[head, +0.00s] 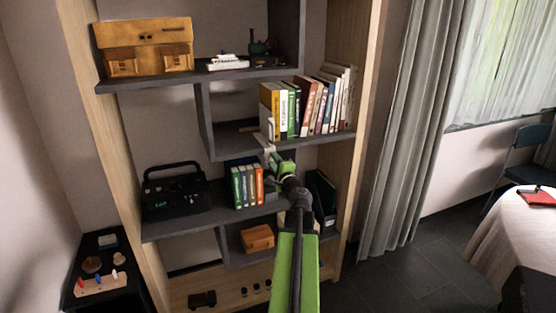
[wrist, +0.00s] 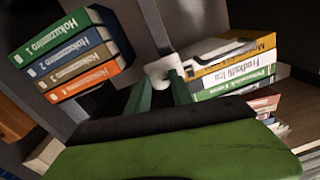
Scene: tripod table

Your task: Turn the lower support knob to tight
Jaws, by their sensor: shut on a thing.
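A small pale knob (wrist: 163,68) sits at the end of a grey upright bar in the wrist view. I take it to be the lower support knob. My gripper (wrist: 161,86) has its two green fingers on either side of the knob and is shut on it. In the head view my gripper (head: 272,159) reaches to the front of the bookshelf, just under the shelf with the upright books. A pale piece (head: 268,149) shows at its tip there. My gripper partly hides the knob, and I cannot read any tight or loose mark.
Numbered books (head: 246,186) stand just left of my gripper, and more books (head: 304,105) stand above it. A black radio-like box (head: 175,192) is farther left. An orange box (head: 257,238) sits below. A curtain (head: 405,130) hangs right of the shelf.

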